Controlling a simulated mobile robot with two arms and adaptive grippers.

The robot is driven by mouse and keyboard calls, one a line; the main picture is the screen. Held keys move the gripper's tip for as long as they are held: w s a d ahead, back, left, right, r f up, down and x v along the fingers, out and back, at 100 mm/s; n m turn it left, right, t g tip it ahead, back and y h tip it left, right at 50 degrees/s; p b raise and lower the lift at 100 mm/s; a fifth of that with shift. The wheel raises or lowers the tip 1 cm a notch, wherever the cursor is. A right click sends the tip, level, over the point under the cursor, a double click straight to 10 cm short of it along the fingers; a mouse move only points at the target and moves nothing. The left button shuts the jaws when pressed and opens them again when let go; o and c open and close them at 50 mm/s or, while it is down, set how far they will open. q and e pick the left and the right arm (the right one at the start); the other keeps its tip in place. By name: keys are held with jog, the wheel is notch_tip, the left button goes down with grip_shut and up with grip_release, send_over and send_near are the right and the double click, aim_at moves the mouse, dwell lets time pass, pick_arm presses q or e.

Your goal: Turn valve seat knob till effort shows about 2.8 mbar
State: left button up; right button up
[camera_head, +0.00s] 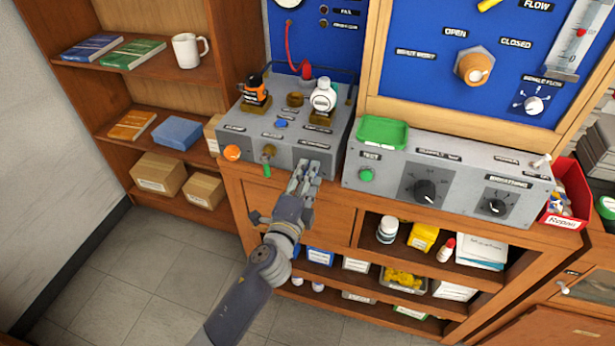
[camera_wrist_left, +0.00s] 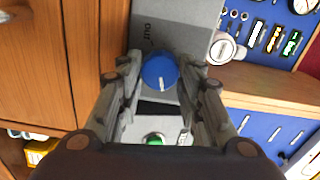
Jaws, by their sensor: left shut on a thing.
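My left gripper (camera_head: 305,178) reaches to the front face of the left grey bench box (camera_head: 316,135). Its fingers cover what they hold in the head view. In the left wrist view, a blue round knob (camera_wrist_left: 160,73) with a white pointer mark sits between the fingertips of my left gripper (camera_wrist_left: 161,68). The fingers are closed on its two sides. The dark lettering beside the knob is only partly visible. I cannot make out an effort reading in mbar in either view. My right gripper is not in view.
A second grey box (camera_head: 447,178) with two black knobs and a green button stands to the right. A green tray (camera_head: 383,132) lies on its top. An orange button (camera_head: 232,153) is on the left box. Shelves with bottles and boxes are below.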

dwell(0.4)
pick_arm(q)
jog(key=o, duration=1.1)
jog(key=shift+c, duration=0.2)
jog(key=v, duration=1.2)
